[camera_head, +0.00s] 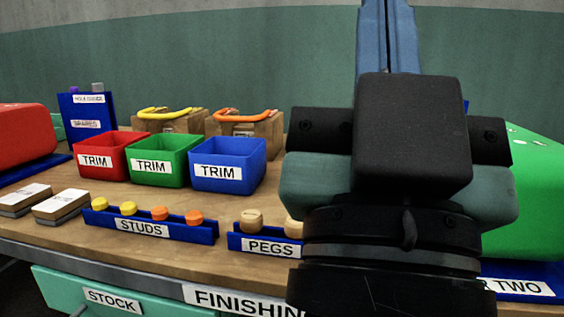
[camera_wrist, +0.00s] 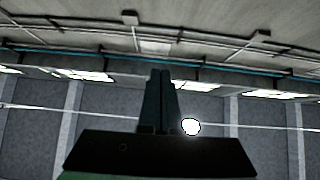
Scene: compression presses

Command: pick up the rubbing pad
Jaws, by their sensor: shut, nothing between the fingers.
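Red (camera_head: 97,156), green (camera_head: 166,160) and blue (camera_head: 228,165) TRIM bins stand mid-bench. The blue STUDS rack (camera_head: 150,226) and PEGS rack (camera_head: 268,246) line the front. A red rounded body (camera_head: 25,134) stands far left. My arm hides much of the right side.

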